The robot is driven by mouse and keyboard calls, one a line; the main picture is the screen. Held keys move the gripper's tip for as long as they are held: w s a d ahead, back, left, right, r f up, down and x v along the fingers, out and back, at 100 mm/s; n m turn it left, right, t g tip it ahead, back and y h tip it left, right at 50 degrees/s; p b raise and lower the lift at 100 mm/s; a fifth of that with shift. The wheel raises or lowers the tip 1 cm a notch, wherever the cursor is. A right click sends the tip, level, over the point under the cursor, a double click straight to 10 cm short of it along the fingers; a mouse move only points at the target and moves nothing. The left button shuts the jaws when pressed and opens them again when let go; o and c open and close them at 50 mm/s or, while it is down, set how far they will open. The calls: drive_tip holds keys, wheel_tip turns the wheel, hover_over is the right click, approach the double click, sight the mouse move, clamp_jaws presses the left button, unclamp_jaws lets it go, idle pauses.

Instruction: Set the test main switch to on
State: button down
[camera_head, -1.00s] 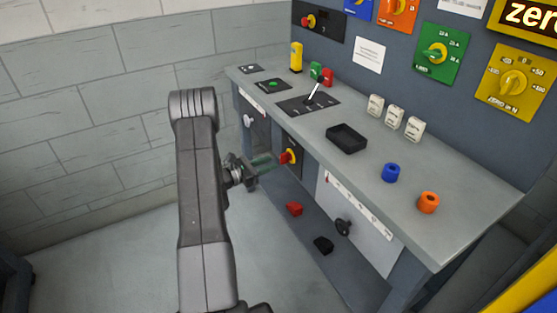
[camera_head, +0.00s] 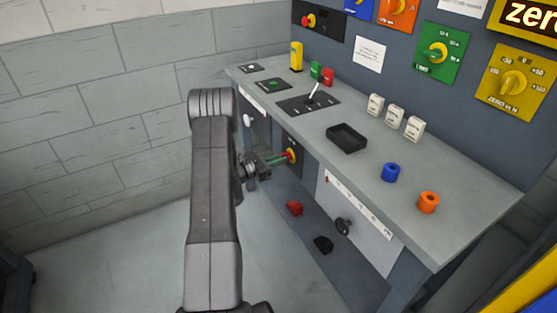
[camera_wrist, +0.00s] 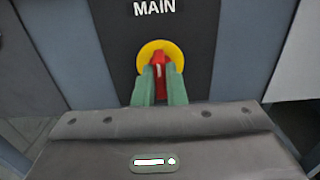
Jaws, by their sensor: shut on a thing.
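The main switch is a red handle (camera_wrist: 159,59) on a round yellow plate (camera_wrist: 176,50), under the label "MAIN" (camera_wrist: 154,8) on a dark panel. In the head view the switch (camera_head: 291,155) is on the front of the bench, below the worktop. My gripper (camera_head: 284,159) reaches it from the left. In the wrist view its green fingers (camera_wrist: 160,84) are shut on the red handle, one on each side. The handle stands about upright, with a pale mark on its front.
The grey worktop (camera_head: 400,165) overhangs the switch and carries a black tray (camera_head: 347,138), a lever (camera_head: 316,90), and blue (camera_head: 391,172) and orange (camera_head: 428,202) cylinders. Red (camera_head: 295,208) and black (camera_head: 323,244) pieces lie below. Open floor is at the left.

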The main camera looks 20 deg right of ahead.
drive_tip(key=shift+f+b, duration=0.15)
drive_tip(key=shift+b, duration=0.5)
drive_tip(key=shift+s+f+m+b, duration=0.15)
drive_tip(key=shift+m+b, duration=4.2)
drive_tip(key=shift+b, duration=2.45)
drive_tip(key=shift+s+m+b, duration=0.1)
drive_tip(key=shift+m+b, duration=4.25)
drive_tip(key=shift+b, duration=2.45)
drive_tip(key=shift+m, duration=0.3)
drive_tip(key=c, duration=1.5)
unclamp_jaws()
drive_tip(key=a+p, duration=0.1)
drive_tip(key=a, duration=0.3)
drive_tip(key=a+p, duration=0.1)
drive_tip(key=a, duration=0.4)
drive_tip(key=s+a+p, duration=0.1)
drive_tip(key=a, duration=0.3)
drive_tip(key=shift+a, duration=0.35)
